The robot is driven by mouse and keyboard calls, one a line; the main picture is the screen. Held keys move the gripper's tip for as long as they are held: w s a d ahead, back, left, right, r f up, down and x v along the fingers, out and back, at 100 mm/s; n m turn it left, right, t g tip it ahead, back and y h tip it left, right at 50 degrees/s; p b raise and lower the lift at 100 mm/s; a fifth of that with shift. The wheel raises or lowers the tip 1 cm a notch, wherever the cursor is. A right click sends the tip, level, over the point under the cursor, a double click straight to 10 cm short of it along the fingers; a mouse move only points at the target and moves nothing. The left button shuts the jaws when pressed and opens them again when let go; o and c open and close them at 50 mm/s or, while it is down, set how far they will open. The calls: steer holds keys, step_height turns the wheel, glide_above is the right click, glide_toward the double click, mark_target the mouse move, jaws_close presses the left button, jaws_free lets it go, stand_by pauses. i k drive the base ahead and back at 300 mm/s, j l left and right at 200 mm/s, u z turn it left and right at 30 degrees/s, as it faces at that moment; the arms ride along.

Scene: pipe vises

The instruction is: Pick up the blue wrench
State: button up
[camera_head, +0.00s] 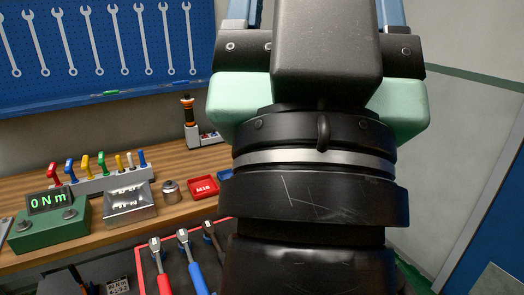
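A ratchet-type wrench with a blue handle (197,278) lies in the red-edged tray area at the bottom of the head view, its metal head pointing away from me. Its lower end is cut off by the frame. A red-handled wrench (163,282) lies to its left, and a dark wrench (213,240) lies to its right, partly hidden by my arm. My arm fills the middle and right of the view. My gripper's fingers are not visible.
A wooden bench (175,162) holds a rack of coloured-handle tools (100,178), a green 0 Nm display box (48,222), a metal bin (129,204) and a red tray (202,187). Several wrenches hang on a blue pegboard (110,80) behind.

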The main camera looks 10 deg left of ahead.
mark_target(182, 234)
steer(key=u, duration=1.1)
steer(key=i+j+u, duration=0.15)
steer(key=u, duration=0.2)
steer(key=i+u, duration=0.55)
steer(key=u, duration=0.15)
